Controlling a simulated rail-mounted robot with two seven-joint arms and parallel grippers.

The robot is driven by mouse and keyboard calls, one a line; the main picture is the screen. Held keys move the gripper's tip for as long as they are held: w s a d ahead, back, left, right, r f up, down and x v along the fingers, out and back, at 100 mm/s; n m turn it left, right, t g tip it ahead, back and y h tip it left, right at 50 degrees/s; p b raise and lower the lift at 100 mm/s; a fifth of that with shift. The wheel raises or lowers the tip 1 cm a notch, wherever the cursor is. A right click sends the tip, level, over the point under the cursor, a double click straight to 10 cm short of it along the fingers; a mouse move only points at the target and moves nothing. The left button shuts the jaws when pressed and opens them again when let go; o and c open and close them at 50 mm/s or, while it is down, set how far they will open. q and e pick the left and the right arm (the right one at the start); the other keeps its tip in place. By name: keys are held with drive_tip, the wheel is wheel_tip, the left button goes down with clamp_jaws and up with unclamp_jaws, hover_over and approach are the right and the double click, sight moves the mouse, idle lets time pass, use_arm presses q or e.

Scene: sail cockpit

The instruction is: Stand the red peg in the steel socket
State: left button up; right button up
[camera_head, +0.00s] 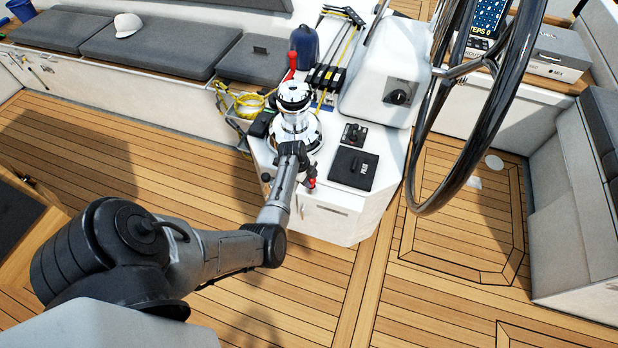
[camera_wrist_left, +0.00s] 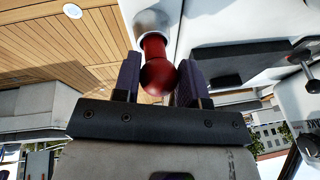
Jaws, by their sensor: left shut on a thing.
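My left gripper (camera_wrist_left: 160,82) is shut on the red peg (camera_wrist_left: 157,72), which has a round ball head and a narrower stem. In the wrist view, the far end of the stem meets the grey steel socket (camera_wrist_left: 152,22). I cannot tell how deep the stem sits in it. In the head view, a small red part of the peg (camera_head: 311,183) shows beside my left wrist, at the front edge of the white console. My arm mostly hides the gripper and socket there. My right gripper is not in view.
A chrome winch (camera_head: 295,95) stands on the console (camera_head: 330,190) just behind my wrist, with a red handle (camera_head: 292,62) beyond it. A black hatch panel (camera_head: 354,169) lies to the right. The large steering wheel (camera_head: 470,160) stands farther right. The teak floor (camera_head: 150,160) is clear.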

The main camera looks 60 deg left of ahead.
use_arm(q)
drive_tip(key=shift+f, duration=0.55)
drive_tip(key=shift+f, duration=0.15)
idle(1.0)
idle(0.8)
drive_tip(key=o, duration=1.5)
drive_tip(key=shift+c, duration=0.2)
drive_tip(key=shift+p, duration=0.3)
